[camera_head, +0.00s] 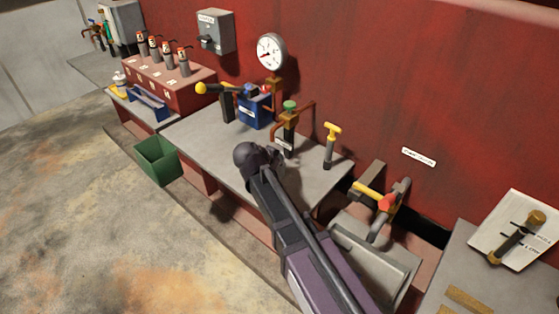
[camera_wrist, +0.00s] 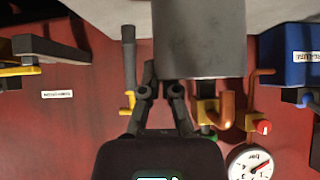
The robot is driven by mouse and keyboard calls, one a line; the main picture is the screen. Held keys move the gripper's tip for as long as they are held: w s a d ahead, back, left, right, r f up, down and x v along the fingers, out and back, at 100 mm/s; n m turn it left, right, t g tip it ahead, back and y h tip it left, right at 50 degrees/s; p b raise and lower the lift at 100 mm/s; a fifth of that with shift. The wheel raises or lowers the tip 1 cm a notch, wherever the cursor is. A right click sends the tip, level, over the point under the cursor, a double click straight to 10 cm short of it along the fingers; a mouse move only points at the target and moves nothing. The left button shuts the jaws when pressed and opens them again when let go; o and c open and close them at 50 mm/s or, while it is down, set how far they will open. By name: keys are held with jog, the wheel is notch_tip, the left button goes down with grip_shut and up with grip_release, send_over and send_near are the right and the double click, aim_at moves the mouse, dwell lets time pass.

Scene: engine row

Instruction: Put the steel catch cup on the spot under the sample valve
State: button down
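The steel catch cup (camera_wrist: 198,40) is a large grey cylinder at the top of the wrist view, which looks upside down. My gripper (camera_wrist: 160,78) has its fingers close together at the cup's rim. One finger runs beside the cup's wall and the other passes behind its edge, so it appears to pinch the wall. In the head view my gripper (camera_head: 268,158) is over the grey bench, in front of the copper-piped valve with a green knob (camera_head: 290,108). A dark round shape there may be the cup; I cannot tell. The spot under the valve is not distinguishable.
A blue box (camera_head: 253,110) and a gauge (camera_head: 271,52) are left of the valve. A yellow T-handle (camera_head: 332,130) stands to its right. A green bin (camera_head: 157,160) is at the bench's front left. A grey trough (camera_head: 370,265) lies to the right.

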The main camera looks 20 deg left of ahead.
jog(key=w, duration=0.1)
jog(key=w+a, duration=0.1)
jog(key=w, duration=0.1)
jog(key=w+a, duration=0.1)
jog(key=shift+w+f, duration=0.25)
jog(key=shift+w, duration=0.15)
jog(key=f+b, duration=0.2)
jog(key=w+f+b, duration=0.1)
jog(key=b, duration=0.1)
jog(key=shift+w+a+f, duration=0.1)
jog(key=shift+a+f, duration=0.2)
jog(key=shift+f, duration=0.05)
jog(key=shift+f, duration=0.1)
jog(key=c, duration=0.8)
grip_release()
jog(key=shift+r, duration=0.2)
